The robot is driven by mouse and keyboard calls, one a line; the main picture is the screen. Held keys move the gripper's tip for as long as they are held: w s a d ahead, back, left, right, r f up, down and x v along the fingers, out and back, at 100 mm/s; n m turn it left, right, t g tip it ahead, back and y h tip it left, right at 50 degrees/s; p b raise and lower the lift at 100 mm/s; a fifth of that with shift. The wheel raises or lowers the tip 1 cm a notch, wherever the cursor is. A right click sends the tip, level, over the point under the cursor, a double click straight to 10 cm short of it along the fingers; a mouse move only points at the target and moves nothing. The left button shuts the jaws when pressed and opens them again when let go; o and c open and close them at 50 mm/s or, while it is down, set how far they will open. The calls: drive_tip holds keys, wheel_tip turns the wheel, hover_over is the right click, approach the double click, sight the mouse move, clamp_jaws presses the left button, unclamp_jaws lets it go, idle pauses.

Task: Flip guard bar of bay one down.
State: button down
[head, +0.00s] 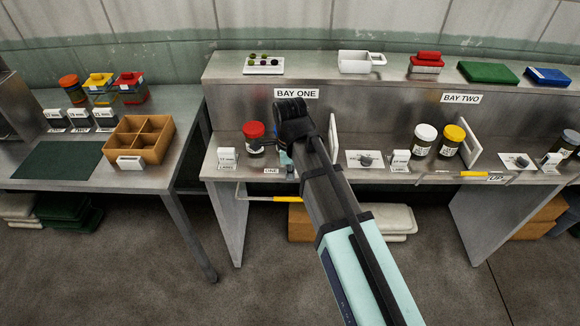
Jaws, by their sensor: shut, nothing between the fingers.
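The guard bar of bay one (287,199) is a thin rail with a yellow grip. It shows below the front edge of the bay one shelf, left of my arm. Its right part is hidden behind my arm. The BAY ONE sign (296,94) is on the upper ledge, and a small ONE label (271,171) is on the shelf edge. My arm reaches up to bay one and bends down at the wrist. My gripper (290,172) is mostly hidden behind the arm, near the shelf's front edge above the bar. It is shut, and I cannot tell whether it touches the bar.
A red-lidded jar (254,137) stands left of my wrist; a white divider (332,135) stands right. Bay two has a yellow-gripped bar (473,173) at its shelf edge, beside an UP label (497,179). A side table with a wooden tray (160,152) stands left. Floor shows between.

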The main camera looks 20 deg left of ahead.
drive_tip(key=f+p, duration=0.2)
drive_tip(key=f, duration=0.8)
drive_tip(key=shift+w, duration=0.2)
